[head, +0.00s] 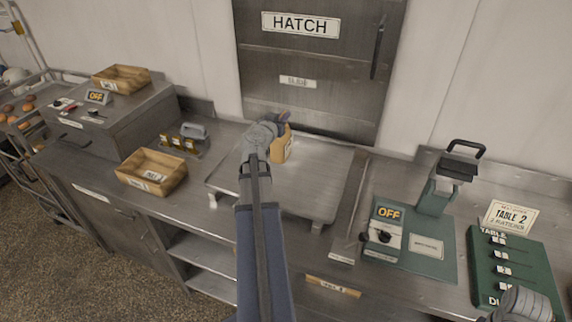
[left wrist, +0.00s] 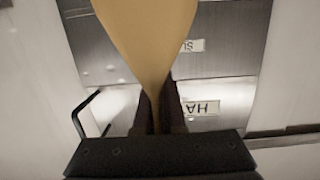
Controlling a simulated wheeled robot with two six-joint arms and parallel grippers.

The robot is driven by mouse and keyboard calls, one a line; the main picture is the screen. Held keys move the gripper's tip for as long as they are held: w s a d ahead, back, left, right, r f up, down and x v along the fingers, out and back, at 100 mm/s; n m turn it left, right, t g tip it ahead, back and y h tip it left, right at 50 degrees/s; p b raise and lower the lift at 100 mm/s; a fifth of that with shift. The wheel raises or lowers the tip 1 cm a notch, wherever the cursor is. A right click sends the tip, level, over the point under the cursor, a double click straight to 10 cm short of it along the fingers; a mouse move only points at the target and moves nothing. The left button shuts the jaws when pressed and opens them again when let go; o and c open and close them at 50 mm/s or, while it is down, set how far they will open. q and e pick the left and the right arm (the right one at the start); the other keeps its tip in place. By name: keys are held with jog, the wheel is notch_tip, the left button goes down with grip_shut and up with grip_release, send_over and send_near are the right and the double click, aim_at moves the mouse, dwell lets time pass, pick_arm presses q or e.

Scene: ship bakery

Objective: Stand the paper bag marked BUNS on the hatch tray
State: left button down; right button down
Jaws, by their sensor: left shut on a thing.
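The tan paper bag (head: 282,151) is over the back part of the hatch tray (head: 320,205). Its white label is too small to read. My left gripper (head: 283,124) is shut on the bag's top. In the left wrist view the bag (left wrist: 150,35) narrows where the dark fingers (left wrist: 158,112) pinch it. The bag looks roughly upright in the head view. I cannot tell whether its base touches the tray. My right arm's grey end shows at the bottom right corner; its fingers cannot be made out.
The hatch door (head: 310,80) stands behind the tray. A wooden box (head: 152,172) and a small rack of jars (head: 185,140) are left of it. A teal device (head: 410,235) marked OFF and a green board (head: 515,265) are to the right. The tray's right half is clear.

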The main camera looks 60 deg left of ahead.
aim_at(279, 150)
pick_arm(q)
jog(key=shift+s+a, duration=0.4)
notch_tip(279, 150, down, 10)
jog(key=b, duration=1)
jog(key=shift+f, duration=0.1)
jog(key=c, duration=1)
grip_release()
